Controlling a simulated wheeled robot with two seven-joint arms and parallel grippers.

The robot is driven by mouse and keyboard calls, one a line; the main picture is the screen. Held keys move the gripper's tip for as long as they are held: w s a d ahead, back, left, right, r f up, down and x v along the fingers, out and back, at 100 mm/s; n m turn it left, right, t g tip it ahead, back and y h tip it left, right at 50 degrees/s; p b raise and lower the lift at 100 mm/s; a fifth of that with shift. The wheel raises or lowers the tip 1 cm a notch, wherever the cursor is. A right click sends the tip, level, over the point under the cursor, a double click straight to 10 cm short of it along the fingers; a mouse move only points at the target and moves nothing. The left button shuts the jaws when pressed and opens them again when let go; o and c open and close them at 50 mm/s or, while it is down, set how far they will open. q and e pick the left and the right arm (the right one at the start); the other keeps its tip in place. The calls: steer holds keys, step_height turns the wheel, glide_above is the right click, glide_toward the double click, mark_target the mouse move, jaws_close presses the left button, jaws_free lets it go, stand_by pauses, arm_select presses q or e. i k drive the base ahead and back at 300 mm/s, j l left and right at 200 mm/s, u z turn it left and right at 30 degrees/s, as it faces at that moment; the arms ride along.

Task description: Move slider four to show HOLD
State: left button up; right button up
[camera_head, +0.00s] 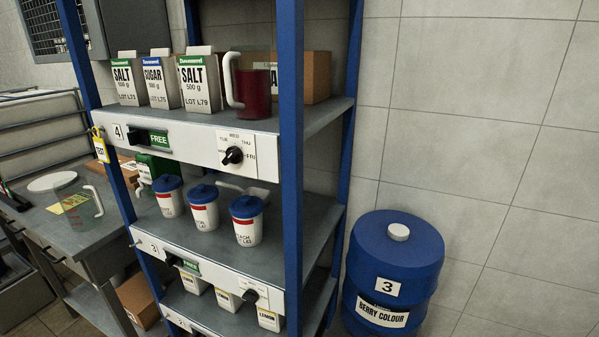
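Slider four (150,139) sits in the white front strip of the upper shelf, beside a label reading 4 (118,132). Its window shows the word FREE on green, with a dark part at its left end. No word HOLD shows on it. On the same strip to the right is a black rotary knob (233,155) with day names around it. Neither of my grippers is in view.
The upper shelf (315,117) holds salt and sugar cartons (199,83) and a red jug (254,94). Lidded cups (246,221) stand below. Another slider (187,265) reads FREE on strip 3. A blue drum (395,262) stands right; a table (90,235) stands left.

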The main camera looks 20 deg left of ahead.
mark_target(136, 136)
steer(key=u, duration=1.55)
